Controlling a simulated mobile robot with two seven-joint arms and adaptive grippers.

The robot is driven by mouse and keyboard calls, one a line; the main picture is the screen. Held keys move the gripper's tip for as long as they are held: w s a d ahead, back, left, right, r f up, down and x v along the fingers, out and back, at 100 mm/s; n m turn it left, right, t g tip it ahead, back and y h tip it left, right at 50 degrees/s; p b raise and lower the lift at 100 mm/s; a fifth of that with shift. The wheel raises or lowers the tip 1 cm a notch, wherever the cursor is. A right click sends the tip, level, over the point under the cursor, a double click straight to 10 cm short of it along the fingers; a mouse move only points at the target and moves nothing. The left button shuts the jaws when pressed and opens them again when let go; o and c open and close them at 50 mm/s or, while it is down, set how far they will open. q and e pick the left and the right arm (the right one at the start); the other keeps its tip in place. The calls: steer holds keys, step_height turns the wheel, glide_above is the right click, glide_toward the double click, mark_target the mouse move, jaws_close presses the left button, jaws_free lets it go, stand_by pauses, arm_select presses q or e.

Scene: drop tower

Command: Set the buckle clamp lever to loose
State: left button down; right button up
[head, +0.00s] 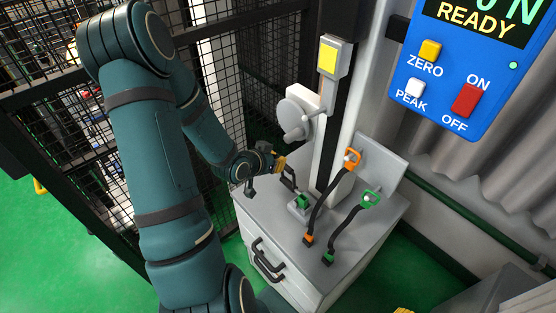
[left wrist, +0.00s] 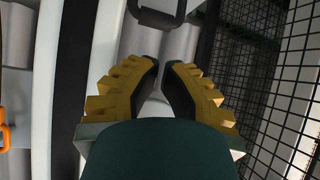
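A black loop-shaped lever (head: 288,178), which looks like the buckle clamp lever, rises from the grey cabinet top near the white post. A small green-topped block (head: 301,202) sits beside it. In the left wrist view the black loop (left wrist: 160,16) shows at the top edge, beyond the fingertips and partly cut off. My left gripper (head: 279,163) is just above and left of the loop in the head view, apart from it as far as I can tell. Its yellow fingers (left wrist: 162,68) have a narrow empty gap. Only a yellow tip of my right gripper (head: 403,310) shows at the bottom edge.
Orange (head: 352,159) and green (head: 370,198) handles on black straps stand on the cabinet (head: 345,235). A grey disc with a crank (head: 299,112) is on the post above. Black mesh fencing (head: 272,75) stands behind. A blue READY panel (head: 470,70) hangs at right.

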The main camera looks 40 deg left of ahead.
arm_select(q)
steer(key=x, duration=0.7)
steer(key=shift+w+f+b, duration=0.25)
steer(key=shift+w+b, duration=0.1)
steer(key=shift+b, duration=0.1)
steer(key=shift+s, duration=0.1)
